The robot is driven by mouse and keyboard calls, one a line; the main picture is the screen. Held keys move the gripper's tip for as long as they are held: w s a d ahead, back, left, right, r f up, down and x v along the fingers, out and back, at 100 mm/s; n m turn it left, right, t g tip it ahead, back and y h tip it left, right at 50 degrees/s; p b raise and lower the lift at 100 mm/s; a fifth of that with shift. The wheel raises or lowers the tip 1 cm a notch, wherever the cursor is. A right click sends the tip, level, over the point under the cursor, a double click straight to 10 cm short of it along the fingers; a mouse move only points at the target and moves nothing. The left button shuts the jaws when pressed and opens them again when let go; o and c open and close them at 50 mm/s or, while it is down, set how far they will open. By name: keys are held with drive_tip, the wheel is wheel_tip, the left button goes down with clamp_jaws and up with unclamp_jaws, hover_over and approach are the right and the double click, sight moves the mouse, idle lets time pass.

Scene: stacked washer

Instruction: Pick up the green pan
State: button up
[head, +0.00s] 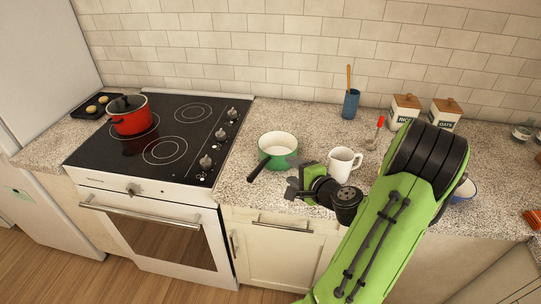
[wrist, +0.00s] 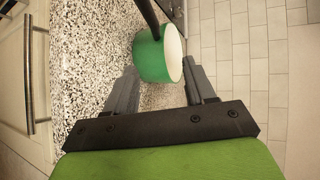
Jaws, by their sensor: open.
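The green pan (head: 277,145) stands upright on the speckled counter just right of the stove, with a white inside and a dark handle pointing to the lower left. My gripper (head: 291,179) is just in front and to the right of the pan, apart from it. In the wrist view the pan (wrist: 152,58) lies ahead, beyond the fingertips, its handle running up out of the frame. The two fingers of my gripper (wrist: 162,78) are spread open with nothing between them.
A white mug (head: 342,164) stands close to the right of the pan. A red pot (head: 130,117) sits on the stove (head: 170,139). A blue cup (head: 350,103) and jars (head: 403,110) stand near the back wall. Free counter lies behind the pan.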

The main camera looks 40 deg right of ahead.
sight(271, 159)
drive_tip(key=x, duration=1.1)
drive_tip(key=shift+w+a+f+p, duration=0.1)
drive_tip(key=shift+a+f+p, duration=0.1)
drive_tip(key=shift+p, duration=0.2)
drive_tip(key=shift+r, duration=0.1)
drive_tip(key=shift+s, duration=0.2)
clamp_jaws()
